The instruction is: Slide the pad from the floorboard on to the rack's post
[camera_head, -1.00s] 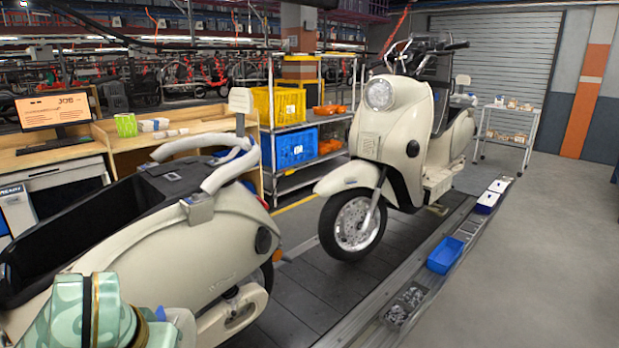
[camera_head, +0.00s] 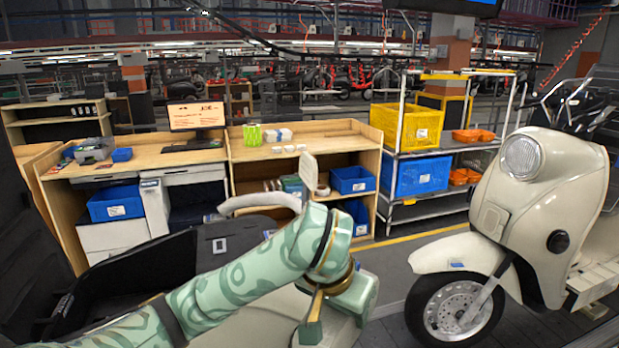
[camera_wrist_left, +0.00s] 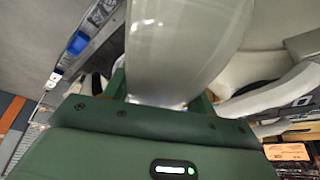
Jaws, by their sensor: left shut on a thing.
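My left gripper (camera_head: 318,318) is low in the middle of the head view, over the near cream scooter (camera_head: 240,335). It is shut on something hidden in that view. In the left wrist view a smooth pale thing, which looks like the pad (camera_wrist_left: 185,50), fills the space between the green fingers of the gripper (camera_wrist_left: 162,88). Its far end is cut off. A pale upright plate on a short stem (camera_head: 309,172) rises behind my left forearm, apparently on the near scooter's rear rack. The floorboard cannot be made out. My right gripper is not in view.
A second cream scooter (camera_head: 500,230) stands at the right. Wooden benches (camera_head: 345,150) and a shelf unit with a yellow crate (camera_head: 412,127) and a blue crate (camera_head: 422,175) stand behind. A pale grab rail (camera_head: 258,200) curves up behind my forearm.

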